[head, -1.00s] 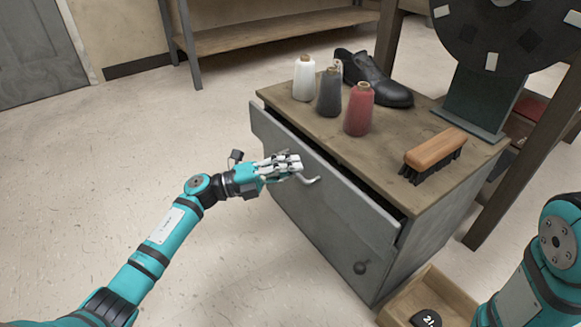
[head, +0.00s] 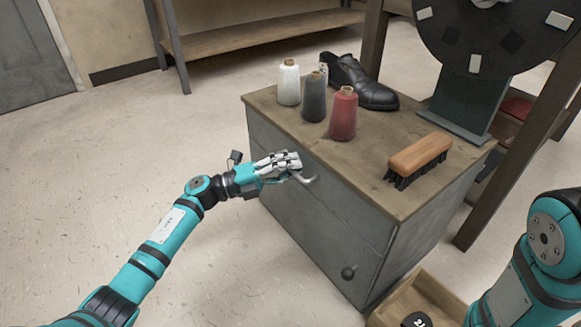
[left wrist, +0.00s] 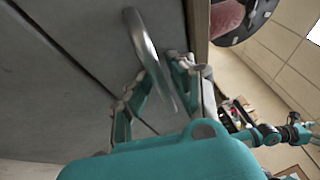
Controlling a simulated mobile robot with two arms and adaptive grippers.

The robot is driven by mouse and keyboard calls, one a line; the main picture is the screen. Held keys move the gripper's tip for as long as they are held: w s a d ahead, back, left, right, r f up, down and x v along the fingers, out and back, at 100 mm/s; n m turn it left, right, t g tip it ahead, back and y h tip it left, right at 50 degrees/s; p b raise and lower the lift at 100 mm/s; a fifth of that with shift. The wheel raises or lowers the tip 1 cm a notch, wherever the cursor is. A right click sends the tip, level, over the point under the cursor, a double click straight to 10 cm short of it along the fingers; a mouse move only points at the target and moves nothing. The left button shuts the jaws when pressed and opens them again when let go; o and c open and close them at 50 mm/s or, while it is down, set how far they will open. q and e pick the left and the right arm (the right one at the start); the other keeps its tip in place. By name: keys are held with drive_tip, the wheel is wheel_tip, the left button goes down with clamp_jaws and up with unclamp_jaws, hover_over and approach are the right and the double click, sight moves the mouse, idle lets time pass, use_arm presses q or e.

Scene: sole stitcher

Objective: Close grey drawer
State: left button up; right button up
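The grey drawer (head: 318,217) is in the wooden-topped cabinet, and its front looks flush with the cabinet body, with no dark gap below the top. Its curved metal handle (head: 306,179) also shows in the left wrist view (left wrist: 143,45). My left gripper (head: 292,166) is at this handle, in front of the drawer. In the left wrist view its fingers (left wrist: 164,72) are drawn together around the handle, which passes between them. My right arm shows at the lower right in the head view; I cannot make out its gripper.
White, grey and red thread spools (head: 343,114), a black shoe (head: 362,84) and a brush (head: 420,156) stand on the cabinet top (head: 376,183). A wooden box (head: 436,292) is at the cabinet's base. The floor at left is clear.

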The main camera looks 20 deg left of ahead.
use_arm(q)
drive_tip(key=v, duration=1.2)
